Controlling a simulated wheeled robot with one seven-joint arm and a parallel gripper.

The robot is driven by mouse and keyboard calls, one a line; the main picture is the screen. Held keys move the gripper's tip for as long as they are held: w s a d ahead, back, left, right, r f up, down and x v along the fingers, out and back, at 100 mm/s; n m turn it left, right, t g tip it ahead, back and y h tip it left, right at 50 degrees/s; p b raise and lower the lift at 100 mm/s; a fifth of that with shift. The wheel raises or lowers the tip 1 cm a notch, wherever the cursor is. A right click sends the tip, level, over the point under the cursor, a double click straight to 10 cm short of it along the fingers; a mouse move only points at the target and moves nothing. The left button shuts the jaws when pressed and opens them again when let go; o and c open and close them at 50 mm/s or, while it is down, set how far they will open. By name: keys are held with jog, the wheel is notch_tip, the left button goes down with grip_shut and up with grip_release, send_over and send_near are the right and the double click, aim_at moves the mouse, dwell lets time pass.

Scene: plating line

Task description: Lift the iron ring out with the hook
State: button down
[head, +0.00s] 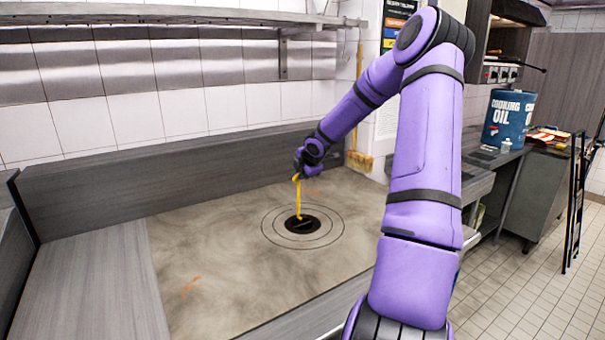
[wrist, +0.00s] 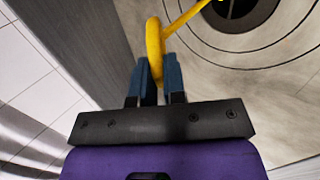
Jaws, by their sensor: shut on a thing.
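The yellow hook (head: 298,195) runs down from my gripper (head: 298,172) to the dark round opening in the plate. In the wrist view my gripper (wrist: 160,78) is shut on the looped handle of the yellow hook (wrist: 155,45), between its two blue fingers. The hook's shaft runs off the top edge of that view, so its lower end does not show there. In the head view its tip meets the iron ring's dark centre (head: 303,225). Larger rings surround this centre, flush with the plate. I cannot tell whether the hook has caught the ring.
The mottled plate (head: 215,250) is otherwise bare apart from a few orange marks. A grey wall panel (head: 180,180) stands close behind it. A shelf (head: 150,14) hangs above. A blue cooking oil drum (head: 505,120) stands on the counter at right.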

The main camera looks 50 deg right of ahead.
jog(key=shift+f, duration=1.85)
jog(key=shift+s+a, duration=0.15)
jog(key=shift+s, duration=0.45)
jog(key=shift+s+a, duration=0.15)
jog(key=shift+s, duration=0.4)
dwell(0.6)
jog(key=shift+r, duration=0.1)
notch_tip(320, 180, up, 8)
jog(key=shift+r, duration=0.15)
dwell(2.0)
jog(key=shift+d, duration=0.1)
dwell(0.8)
